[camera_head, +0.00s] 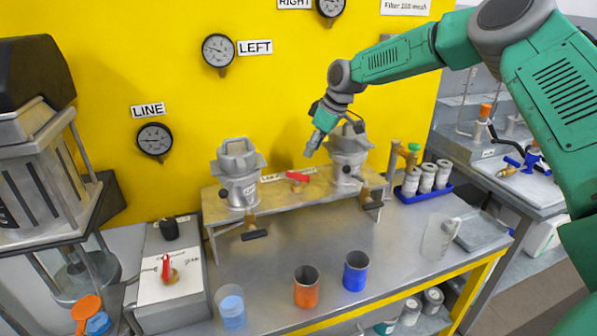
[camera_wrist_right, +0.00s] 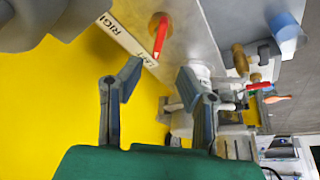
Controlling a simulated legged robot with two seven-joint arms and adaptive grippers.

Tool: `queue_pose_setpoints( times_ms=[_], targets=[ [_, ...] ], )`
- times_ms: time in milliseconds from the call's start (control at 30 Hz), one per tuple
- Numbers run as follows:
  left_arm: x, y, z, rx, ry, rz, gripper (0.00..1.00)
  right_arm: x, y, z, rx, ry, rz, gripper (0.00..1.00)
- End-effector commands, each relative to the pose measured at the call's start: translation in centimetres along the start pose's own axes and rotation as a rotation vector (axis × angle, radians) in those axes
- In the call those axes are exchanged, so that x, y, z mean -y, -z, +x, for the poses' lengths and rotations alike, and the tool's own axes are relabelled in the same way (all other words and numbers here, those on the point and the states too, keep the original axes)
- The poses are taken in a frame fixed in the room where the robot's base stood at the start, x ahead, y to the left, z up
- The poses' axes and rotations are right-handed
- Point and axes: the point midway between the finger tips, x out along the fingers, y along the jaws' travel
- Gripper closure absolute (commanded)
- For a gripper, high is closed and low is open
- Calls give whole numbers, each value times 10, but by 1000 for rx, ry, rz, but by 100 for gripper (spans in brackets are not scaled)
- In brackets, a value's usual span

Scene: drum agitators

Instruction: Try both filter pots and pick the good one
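Two grey metal filter pots, a left one (camera_head: 238,188) and a right one (camera_head: 350,168), stand in a metal bench stand (camera_head: 275,205). Each has a tap with a dark handle below. A red selector lever (camera_head: 298,176) sits between them beside a label; it also shows in the right wrist view (camera_wrist_right: 160,36). My left gripper is not in view.
LEFT (camera_head: 217,50), RIGHT (camera_head: 331,5) and LINE (camera_head: 154,140) gauges hang on the yellow wall. An orange cup (camera_head: 306,289), blue cup (camera_head: 355,273) and clear beaker (camera_head: 231,308) stand at the front. A control box (camera_head: 170,280) is left; a blue tray (camera_head: 424,194) of canisters is right.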

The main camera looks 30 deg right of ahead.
Motion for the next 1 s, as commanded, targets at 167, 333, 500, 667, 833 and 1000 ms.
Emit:
queue_pose_setpoints(
  times_ms=[167, 333, 500, 667, 833, 1000],
  targets=[
    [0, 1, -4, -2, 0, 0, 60, 0, -1, 44, 6, 3, 1, 68],
    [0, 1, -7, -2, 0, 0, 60, 0, -2, 73, 2, 2, 2, 68],
    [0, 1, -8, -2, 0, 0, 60, 0, -1, 92, 0, 1, 2, 68],
    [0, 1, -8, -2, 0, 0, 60, -1, -1, 99, 0, 0, 2, 68],
    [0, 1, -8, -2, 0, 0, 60, 0, -1, 99, 0, 0, 1, 68],
    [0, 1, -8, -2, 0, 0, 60, 0, -1, 99, -1, -1, 1, 100]
  ],
)
